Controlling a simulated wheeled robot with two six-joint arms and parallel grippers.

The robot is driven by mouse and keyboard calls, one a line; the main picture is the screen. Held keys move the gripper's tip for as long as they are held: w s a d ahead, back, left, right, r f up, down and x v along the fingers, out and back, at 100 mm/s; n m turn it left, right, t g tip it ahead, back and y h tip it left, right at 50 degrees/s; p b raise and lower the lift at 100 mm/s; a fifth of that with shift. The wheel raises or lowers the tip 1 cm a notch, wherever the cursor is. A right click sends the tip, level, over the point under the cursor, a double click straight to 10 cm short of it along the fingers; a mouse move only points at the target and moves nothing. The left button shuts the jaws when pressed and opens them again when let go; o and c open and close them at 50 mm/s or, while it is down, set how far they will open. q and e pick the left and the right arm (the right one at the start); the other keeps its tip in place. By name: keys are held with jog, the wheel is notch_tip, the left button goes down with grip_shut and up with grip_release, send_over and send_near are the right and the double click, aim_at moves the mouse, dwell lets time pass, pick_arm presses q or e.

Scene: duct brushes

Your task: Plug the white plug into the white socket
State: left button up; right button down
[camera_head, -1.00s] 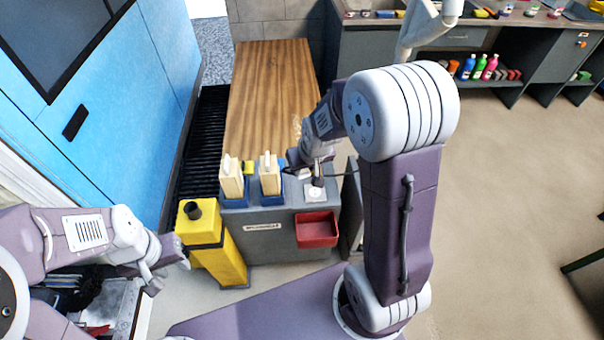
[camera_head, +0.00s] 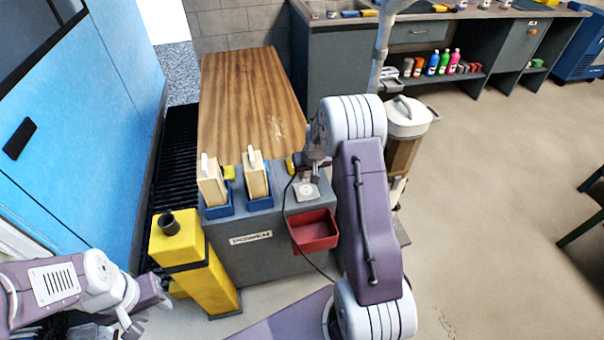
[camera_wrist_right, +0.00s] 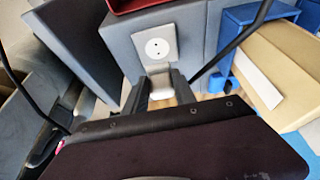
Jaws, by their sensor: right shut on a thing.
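The white socket (camera_head: 306,191) is a pale plate with a round face on top of the grey power box (camera_head: 270,257). In the right wrist view the socket (camera_wrist_right: 156,48) shows two small holes and looks uncovered. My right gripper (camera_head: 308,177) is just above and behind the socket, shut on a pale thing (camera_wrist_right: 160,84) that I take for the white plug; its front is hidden. A black cable (camera_wrist_right: 236,42) runs beside the fingers. My left gripper (camera_head: 146,306) hangs low at the left, by the yellow post; its finger gap is unclear.
Two cream brushes (camera_head: 211,185) stand in blue holders left of the socket. A red bin (camera_head: 315,232) hangs on the box front. A yellow post (camera_head: 182,243) stands at left. A wooden top (camera_head: 245,100) lies behind. A white-lidded canister (camera_head: 408,117) stands behind my right arm.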

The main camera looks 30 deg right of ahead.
jog(key=shift+r, duration=0.15)
notch_tip(320, 180, down, 6)
jog(key=b, duration=0.5)
jog(key=shift+r+p, duration=0.1)
jog(key=shift+p, duration=0.25)
dwell(1.9)
jog(key=shift+f+b, duration=0.5)
jog(key=shift+f, duration=0.2)
jog(key=c, duration=0.9)
grip_release()
jog(key=shift+c, duration=0.2)
jog(key=shift+r, duration=0.1)
